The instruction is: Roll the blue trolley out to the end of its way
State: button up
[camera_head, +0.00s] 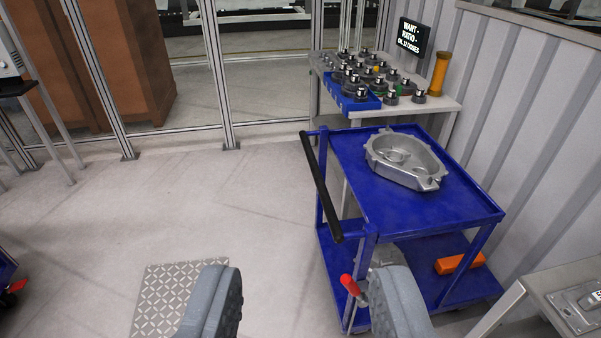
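The blue trolley (362,202) stands at the right of the view, close to the corrugated wall. Its black push handle (321,187) runs along its left side. A grey metal housing (404,160) lies on its top shelf, and an orange block (459,263) lies on its lower shelf. A red-tipped lever (350,286) shows low at its near left corner, close to my right finger. My gripper (308,312) is open, its two grey fingers wide apart at the bottom of the view. Nothing shows between the fingertips except floor and the trolley's lower edge.
A light table (445,104) with a blue tray of metal parts, a sign and an orange cylinder stands behind the trolley. Another table (540,290) is at the lower right. A patterned floor plate (165,295) lies left. The floor (190,210) left of the trolley is clear.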

aim_at(449, 272)
jog(key=u, duration=0.35)
jog(key=i, duration=1.25)
jog(key=z, duration=0.05)
